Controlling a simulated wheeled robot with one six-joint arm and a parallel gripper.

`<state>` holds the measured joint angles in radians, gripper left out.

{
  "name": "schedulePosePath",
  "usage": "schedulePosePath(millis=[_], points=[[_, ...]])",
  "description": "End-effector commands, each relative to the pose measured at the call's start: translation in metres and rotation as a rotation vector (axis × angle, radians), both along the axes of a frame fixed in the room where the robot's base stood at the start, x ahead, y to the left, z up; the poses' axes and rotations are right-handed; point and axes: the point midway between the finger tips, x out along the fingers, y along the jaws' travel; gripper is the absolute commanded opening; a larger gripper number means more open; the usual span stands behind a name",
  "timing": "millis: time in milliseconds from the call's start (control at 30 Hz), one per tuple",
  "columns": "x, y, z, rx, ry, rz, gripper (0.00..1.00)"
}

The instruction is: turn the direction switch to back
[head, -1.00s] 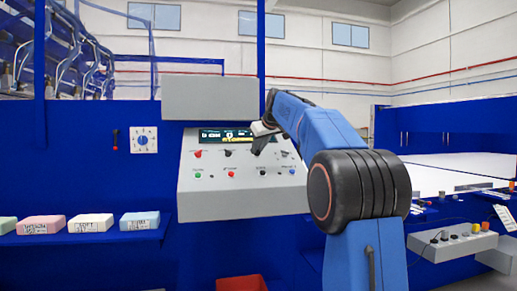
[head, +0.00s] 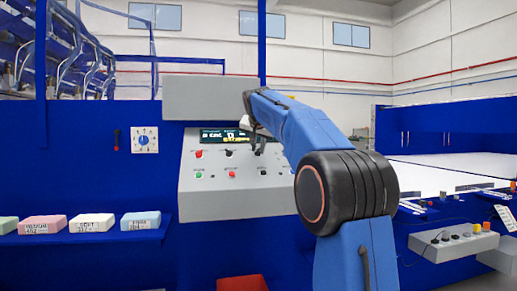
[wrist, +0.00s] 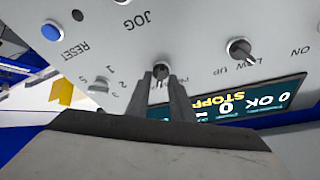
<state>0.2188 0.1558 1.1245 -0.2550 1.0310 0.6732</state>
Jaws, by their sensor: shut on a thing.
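The direction switch (wrist: 160,69) is a small dark rotary knob on the grey sloped control panel (head: 235,206). In the wrist view it sits between the two dark fingertips of my gripper (wrist: 161,78), which is shut on it. Its printed label is mostly hidden by the fingers, so I cannot read which way it points. In the head view my gripper (head: 259,146) reaches the upper right of the panel from above and hides the switch there.
A similar knob (wrist: 240,50) marked LOW and UP stands close beside the fingers. A blue RESET button (wrist: 52,32) and a lit display (wrist: 232,104) are nearby. Several foam blocks, one white (head: 91,222), lie on the left shelf. A red bin (head: 242,284) is below.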

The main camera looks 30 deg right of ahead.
Motion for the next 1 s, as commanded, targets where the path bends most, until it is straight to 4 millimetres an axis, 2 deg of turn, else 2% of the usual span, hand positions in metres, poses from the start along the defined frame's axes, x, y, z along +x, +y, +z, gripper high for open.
schedulePosePath(millis=[400,900,933,1000], points=[[0.0004,0.0005,0.0005,0.085,-0.024,-0.145,0.0],[0.0004,0.0004,0.0003,0.095,-0.027,-0.16,0.0],[0.0003,0.0005,0.0002,0.095,-0.027,-0.16,0.23],[0.0003,0.0005,0.0002,0.095,-0.027,-0.16,0.26]])
